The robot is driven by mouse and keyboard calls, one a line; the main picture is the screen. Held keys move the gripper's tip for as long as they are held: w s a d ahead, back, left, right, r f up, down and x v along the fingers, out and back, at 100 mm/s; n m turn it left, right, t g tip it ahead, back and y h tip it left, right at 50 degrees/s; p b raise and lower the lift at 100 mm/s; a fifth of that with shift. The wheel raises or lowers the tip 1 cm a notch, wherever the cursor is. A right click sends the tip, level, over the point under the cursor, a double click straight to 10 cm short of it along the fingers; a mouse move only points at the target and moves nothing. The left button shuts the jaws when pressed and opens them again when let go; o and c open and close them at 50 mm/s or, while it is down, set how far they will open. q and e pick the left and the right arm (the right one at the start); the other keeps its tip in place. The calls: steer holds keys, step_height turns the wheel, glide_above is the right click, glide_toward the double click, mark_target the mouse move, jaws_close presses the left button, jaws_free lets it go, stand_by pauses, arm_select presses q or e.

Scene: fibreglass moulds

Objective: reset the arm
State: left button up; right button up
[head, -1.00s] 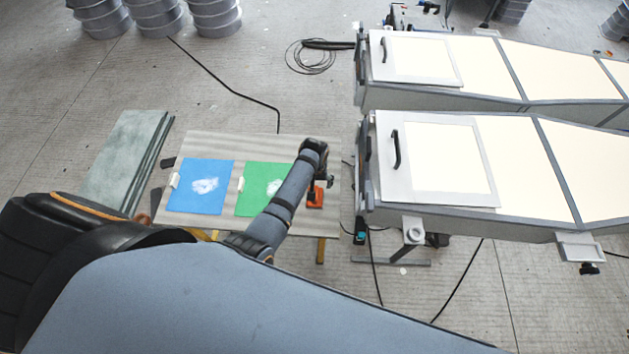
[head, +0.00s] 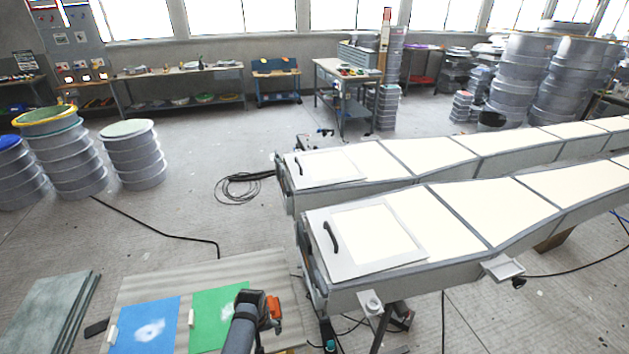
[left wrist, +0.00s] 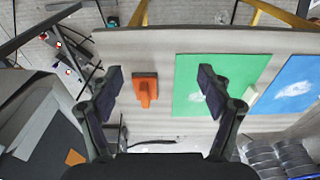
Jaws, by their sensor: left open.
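My left arm comes up from the bottom of the head view, and its gripper (head: 254,299) is over the wooden work table (head: 215,268). In the left wrist view the gripper (left wrist: 160,78) is open, its two fingers spread wide with nothing between them in its grasp. An orange tool (left wrist: 146,88) lies on the table below, apart from the fingers; it also shows beside my wrist in the head view (head: 275,308). My right gripper is not in view.
A green sheet (head: 209,310) and a blue sheet (head: 150,328) with white patches lie on the table. Long pale moulds (head: 463,267) stand to the right. Greenish boards (head: 48,312) are at left. Cables cross the open floor.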

arm_select(q)
steer(key=s+a+f+m+b, duration=0.1)
steer(key=s+a+f+b, duration=0.2)
steer(key=s+f, duration=0.85)
steer(key=s+a+f+m+b, duration=0.1)
steer(key=s+a+f+b, duration=0.25)
steer(key=s+f, duration=0.85)
steer(key=s+a+f+m+b, duration=0.1)
steer(key=s+a+f+b, duration=0.2)
steer(key=s+f, duration=0.8)
steer(key=s+a, duration=0.2)
steer(key=s, duration=0.2)
steer(key=shift+a+f+m, duration=0.2)
steer(key=shift+f+m, duration=0.1)
steer(key=shift+f, duration=0.05)
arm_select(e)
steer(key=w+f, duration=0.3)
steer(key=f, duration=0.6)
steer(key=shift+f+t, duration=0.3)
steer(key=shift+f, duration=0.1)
